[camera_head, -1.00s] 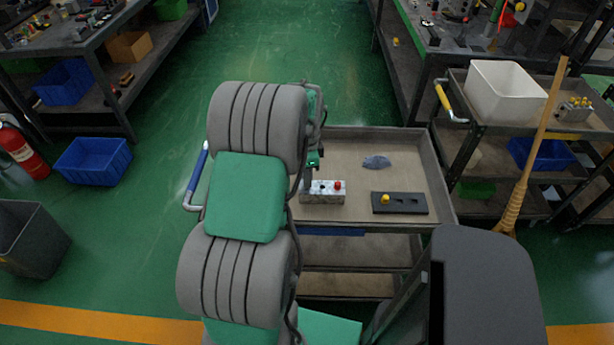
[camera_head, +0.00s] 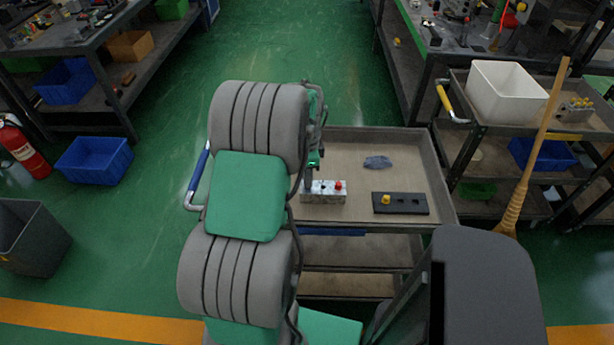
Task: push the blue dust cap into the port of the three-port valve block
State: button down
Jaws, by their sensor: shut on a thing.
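The three-port valve block (camera_head: 330,196) is a pale metal block on the cart's top tray. A red cap (camera_head: 338,185) sits at its right end and a dark open hole shows near its middle. My gripper (camera_head: 309,186) points down at the block's left end, partly hidden by my arm. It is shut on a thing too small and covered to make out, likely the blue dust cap. No blue cap shows elsewhere on the tray. I cannot tell whether the held thing touches the port.
A black holder (camera_head: 412,209) with a yellow cap (camera_head: 386,199) and dark recesses lies right of the block. A crumpled blue-grey cloth (camera_head: 377,162) lies behind them. The tray (camera_head: 345,141) has raised rims. Another cart with a white bin (camera_head: 506,92) stands at right.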

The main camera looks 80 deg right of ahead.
jog(key=shift+f+b, duration=0.55)
jog(key=shift+f, duration=0.3)
dwell(0.6)
jog(key=c, duration=1.2)
grip_release()
